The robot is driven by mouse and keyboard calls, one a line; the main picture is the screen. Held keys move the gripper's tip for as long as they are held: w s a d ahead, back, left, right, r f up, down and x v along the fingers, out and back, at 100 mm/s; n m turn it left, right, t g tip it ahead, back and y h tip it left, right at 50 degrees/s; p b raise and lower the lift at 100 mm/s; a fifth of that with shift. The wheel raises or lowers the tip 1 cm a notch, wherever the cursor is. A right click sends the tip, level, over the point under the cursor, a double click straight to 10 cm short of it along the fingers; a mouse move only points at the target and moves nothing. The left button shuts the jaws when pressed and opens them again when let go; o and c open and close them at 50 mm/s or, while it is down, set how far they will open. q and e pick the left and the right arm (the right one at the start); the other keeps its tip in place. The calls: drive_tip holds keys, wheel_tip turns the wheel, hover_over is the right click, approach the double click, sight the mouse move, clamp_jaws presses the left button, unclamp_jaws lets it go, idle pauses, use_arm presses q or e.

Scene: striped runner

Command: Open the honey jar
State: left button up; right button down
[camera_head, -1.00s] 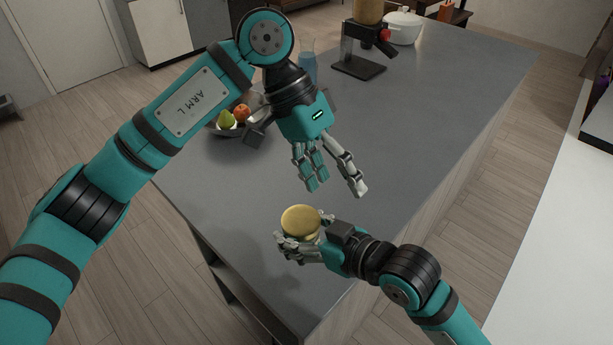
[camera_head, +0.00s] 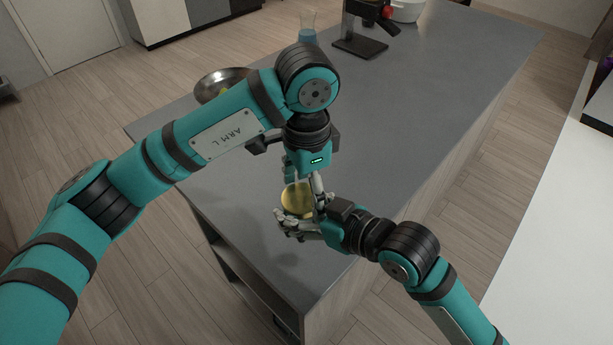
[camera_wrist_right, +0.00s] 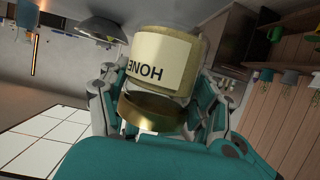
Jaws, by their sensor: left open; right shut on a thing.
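The honey jar (camera_head: 297,203) with its gold top is above the near part of the counter in the head view. The right wrist view shows it upside down, with the label (camera_wrist_right: 160,62) and the gold lid (camera_wrist_right: 152,113) low in the picture. My right gripper (camera_head: 300,224) is shut on the jar's body. My left gripper (camera_head: 304,184) is open, pointing down right over the jar, with its fingers at the lid. Whether they touch the lid cannot be told, as the left hand partly covers it.
The grey counter (camera_head: 430,110) is clear behind and to the right of the hands. A metal bowl (camera_head: 222,82) stands at the left edge, partly behind my left arm. A beaker of blue liquid (camera_head: 306,31), a black machine (camera_head: 360,43) and a white pot (camera_head: 407,11) stand farther back.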

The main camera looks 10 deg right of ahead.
use_arm(q)
drive_tip(key=shift+c, duration=0.2)
drive_tip(key=c, duration=1.1)
drive_tip(key=n, duration=0.4)
drive_tip(key=shift+w+a+n, duration=0.1)
drive_tip(key=shift+w+n, duration=0.15)
drive_tip(key=shift+n, duration=0.05)
drive_tip(key=n, duration=0.4)
drive_tip(key=shift+w+a, duration=0.15)
drive_tip(key=n, duration=0.4)
drive_tip(key=shift+a, duration=0.15)
drive_tip(key=n, duration=0.4)
drive_tip(key=shift+a, duration=0.15)
drive_tip(key=o, duration=1.3)
